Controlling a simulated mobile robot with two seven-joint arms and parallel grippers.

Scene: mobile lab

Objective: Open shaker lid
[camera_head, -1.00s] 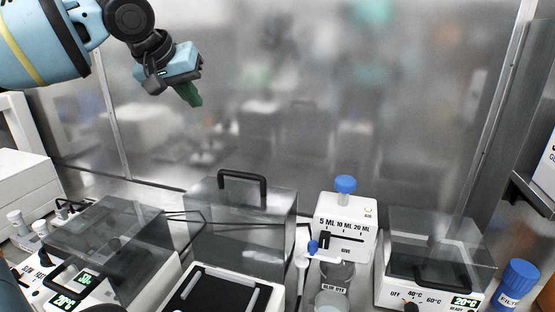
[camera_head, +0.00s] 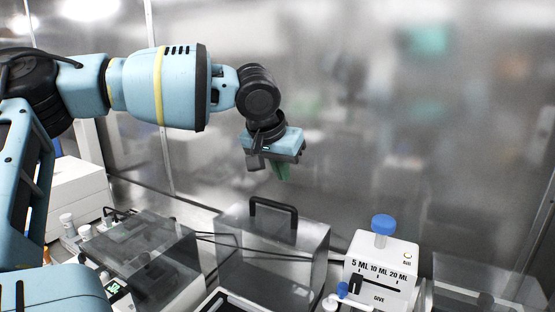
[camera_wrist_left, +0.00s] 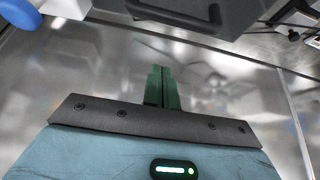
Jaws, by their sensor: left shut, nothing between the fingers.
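The fingers (camera_wrist_left: 161,75) are together and empty in the wrist view. My right gripper is not in view.
A device with a closed clear cover (camera_head: 150,255) stands left of the shaker. A white dispenser (camera_head: 381,268) with a blue cap (camera_head: 383,224) stands to its right, then another clear cover (camera_head: 485,295). A frosted panel (camera_head: 420,130) rises behind.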

